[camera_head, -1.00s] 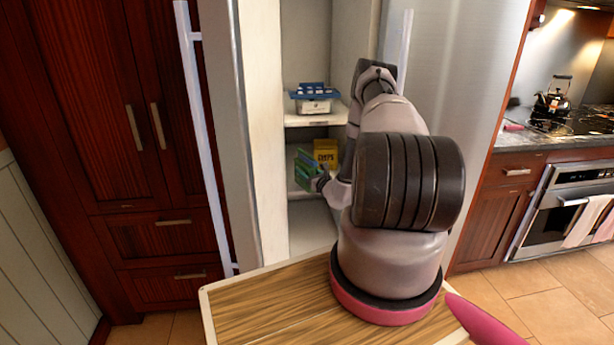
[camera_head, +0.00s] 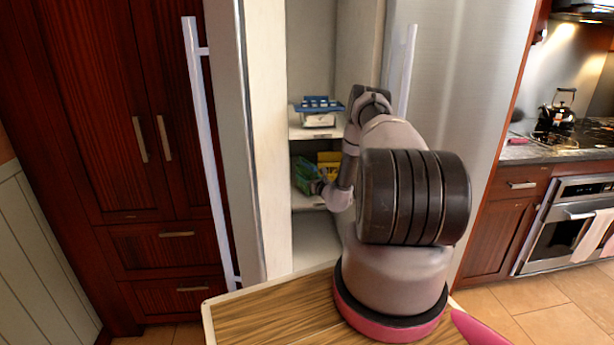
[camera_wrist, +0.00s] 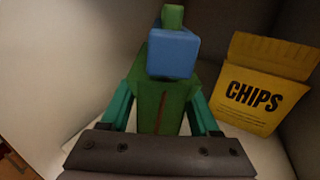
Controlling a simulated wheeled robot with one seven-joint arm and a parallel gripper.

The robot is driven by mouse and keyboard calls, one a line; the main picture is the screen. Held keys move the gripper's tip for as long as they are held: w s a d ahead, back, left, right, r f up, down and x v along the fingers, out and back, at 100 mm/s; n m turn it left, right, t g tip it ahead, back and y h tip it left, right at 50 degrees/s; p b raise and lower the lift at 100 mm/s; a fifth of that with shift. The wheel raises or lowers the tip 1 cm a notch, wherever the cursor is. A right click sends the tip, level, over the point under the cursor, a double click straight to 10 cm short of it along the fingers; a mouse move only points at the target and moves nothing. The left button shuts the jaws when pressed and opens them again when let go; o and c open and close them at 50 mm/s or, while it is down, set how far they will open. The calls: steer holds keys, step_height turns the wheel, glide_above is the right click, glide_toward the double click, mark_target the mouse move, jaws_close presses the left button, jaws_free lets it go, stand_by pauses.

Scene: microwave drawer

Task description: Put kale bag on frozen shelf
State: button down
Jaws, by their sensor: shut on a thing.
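A green bag (camera_head: 304,173), which I take to be the kale bag, is inside the open fridge, over the shelf below the blue tray. It also shows in the wrist view (camera_wrist: 160,105), upright, with a blue block-like part at its top. My gripper (camera_head: 318,186) is shut on the green bag, with its teal fingers (camera_wrist: 160,108) on either side of it. Whether the bag's bottom touches the shelf (camera_head: 311,202) is hidden by my gripper. No label marks which shelf is the frozen one.
A yellow chips box (camera_wrist: 262,90) stands just right of the bag; it shows partly behind my arm in the head view (camera_head: 328,160). A blue tray on a white box (camera_head: 319,119) is on the shelf above. Fridge walls are close on both sides.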

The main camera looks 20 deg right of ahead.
steer(key=shift+f, duration=0.35)
steer(key=shift+f, duration=0.35)
stand_by(0.3)
steer(key=shift+c, duration=0.2)
jaws_free()
steer(key=shift+f, duration=0.1)
steer(key=shift+s, duration=0.15)
steer(key=s+d, duration=0.1)
steer(key=s, duration=0.9)
steer(key=shift+s+d, duration=0.25)
